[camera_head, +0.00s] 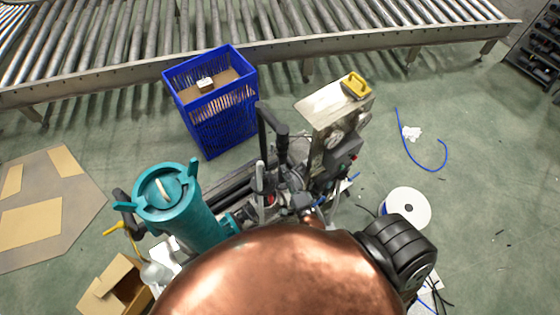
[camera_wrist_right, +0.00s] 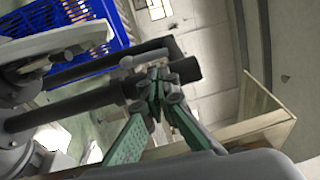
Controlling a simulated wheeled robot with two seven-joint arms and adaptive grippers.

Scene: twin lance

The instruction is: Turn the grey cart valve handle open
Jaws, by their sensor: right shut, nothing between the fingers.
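The cart (camera_head: 230,185) stands in the middle of the head view, with a teal canister, pipes and a control box on it. A small pale grey lever (camera_head: 260,178) stands upright among its pipes; I cannot tell for sure that it is the valve handle. My right gripper (camera_head: 308,210) is low among the cart's fittings, partly hidden by my copper-coloured part. In the right wrist view the green-padded fingers (camera_wrist_right: 162,76) meet at the tips, shut and empty. Grey bars with a dark end (camera_wrist_right: 185,70) lie right behind the tips; contact is unclear. My left gripper is out of view.
A blue crate (camera_head: 218,125) stands behind the cart, before a roller conveyor (camera_head: 200,72). A white spool (camera_head: 408,205) and blue hose (camera_head: 425,165) lie right. An open carton (camera_head: 115,285) is front left.

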